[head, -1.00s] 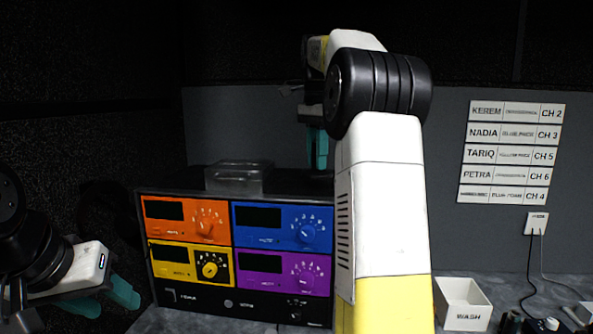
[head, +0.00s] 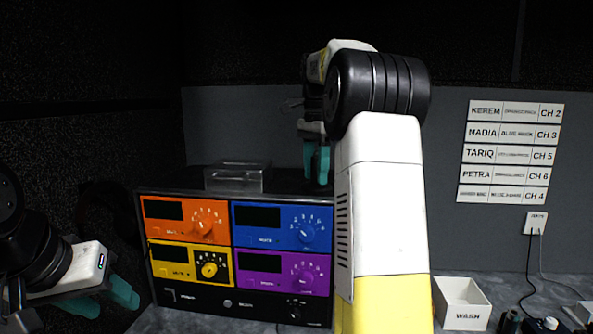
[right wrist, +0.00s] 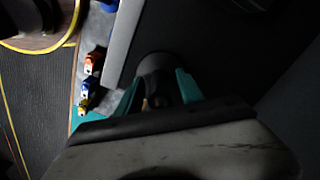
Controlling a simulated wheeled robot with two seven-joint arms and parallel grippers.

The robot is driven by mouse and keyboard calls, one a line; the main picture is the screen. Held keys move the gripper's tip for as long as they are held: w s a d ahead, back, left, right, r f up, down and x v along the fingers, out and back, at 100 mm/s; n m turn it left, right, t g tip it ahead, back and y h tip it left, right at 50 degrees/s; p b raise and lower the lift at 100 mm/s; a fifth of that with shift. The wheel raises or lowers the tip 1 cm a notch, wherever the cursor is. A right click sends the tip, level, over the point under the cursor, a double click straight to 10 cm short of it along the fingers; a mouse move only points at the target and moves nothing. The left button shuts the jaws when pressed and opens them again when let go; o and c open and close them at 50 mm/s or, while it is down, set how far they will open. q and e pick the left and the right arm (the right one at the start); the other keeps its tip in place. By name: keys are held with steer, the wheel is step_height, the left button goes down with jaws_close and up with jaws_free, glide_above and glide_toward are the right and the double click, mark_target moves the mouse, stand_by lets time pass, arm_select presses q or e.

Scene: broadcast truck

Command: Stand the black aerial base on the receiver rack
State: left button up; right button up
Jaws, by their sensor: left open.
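The receiver rack (head: 145,215) is a black unit with orange, blue, yellow and purple channel panels. My right gripper (head: 317,168) points down over the right end of its top. In the right wrist view a dark round piece, apparently the black aerial base (right wrist: 156,66), fills the gap between the teal fingertips (right wrist: 160,84). The fingers look shut on it. In the head view it does not show clearly against the dark rack top, so I cannot tell whether it touches the rack. My left gripper (head: 122,290) is open and empty, left of the rack.
A clear tray (head: 237,178) stands on the rack top, left of my right gripper. A white WASH bin (head: 462,304) is on the counter at right, near cables and small items. A label board (head: 510,152) hangs on the wall. My right arm hides the rack's right side.

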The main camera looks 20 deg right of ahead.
steer(key=shift+r, duration=0.1)
steer(key=shift+r, duration=3.8)
